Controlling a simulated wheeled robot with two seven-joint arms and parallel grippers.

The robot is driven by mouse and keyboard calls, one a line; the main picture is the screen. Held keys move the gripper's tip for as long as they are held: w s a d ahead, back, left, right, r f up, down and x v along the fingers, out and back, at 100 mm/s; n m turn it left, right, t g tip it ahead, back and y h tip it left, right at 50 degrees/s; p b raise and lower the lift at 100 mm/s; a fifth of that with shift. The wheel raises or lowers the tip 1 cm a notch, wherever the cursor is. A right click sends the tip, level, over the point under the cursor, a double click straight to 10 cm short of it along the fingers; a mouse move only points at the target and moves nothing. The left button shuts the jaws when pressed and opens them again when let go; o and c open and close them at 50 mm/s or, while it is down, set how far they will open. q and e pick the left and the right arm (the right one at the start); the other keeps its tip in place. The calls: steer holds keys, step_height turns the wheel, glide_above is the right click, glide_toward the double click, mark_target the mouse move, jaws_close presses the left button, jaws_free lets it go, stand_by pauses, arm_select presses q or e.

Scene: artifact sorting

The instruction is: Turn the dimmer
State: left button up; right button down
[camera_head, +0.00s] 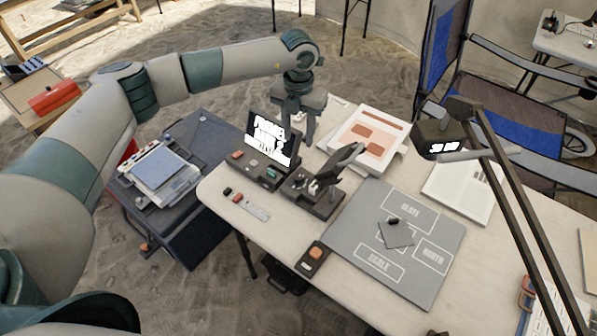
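No part is clearly labelled as a dimmer. A small black control box with an orange knob or button (314,254) lies near the table's front edge; I cannot tell whether it is the dimmer. A desk lamp with a dark head (440,142) and a long arm stands over the right side of the table. My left gripper (298,132) points down behind the small screen, well apart from the control box and left of the lamp head. Its fingers look apart and nothing shows between them; the screen partly hides them. My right gripper is not in view.
A lit screen on a black base (270,138) and a black stand device (325,183) are close to the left gripper. A grey sorting board (345,235) carries a dark flat piece (397,233). Papers (366,135) lie behind. A folding chair (500,105) stands beyond the table.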

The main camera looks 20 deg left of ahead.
mark_target(298, 177)
arm_select(q)
step_height(298, 177, down, 15)
steer(key=p, duration=0.5)
steer(key=shift+s+f, duration=0.1)
steer(key=shift+f, duration=0.75)
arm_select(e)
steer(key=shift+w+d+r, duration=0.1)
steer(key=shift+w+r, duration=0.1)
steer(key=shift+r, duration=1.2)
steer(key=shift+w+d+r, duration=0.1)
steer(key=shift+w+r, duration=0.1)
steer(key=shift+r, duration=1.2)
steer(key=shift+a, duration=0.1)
arm_select(q)
jaws_close()
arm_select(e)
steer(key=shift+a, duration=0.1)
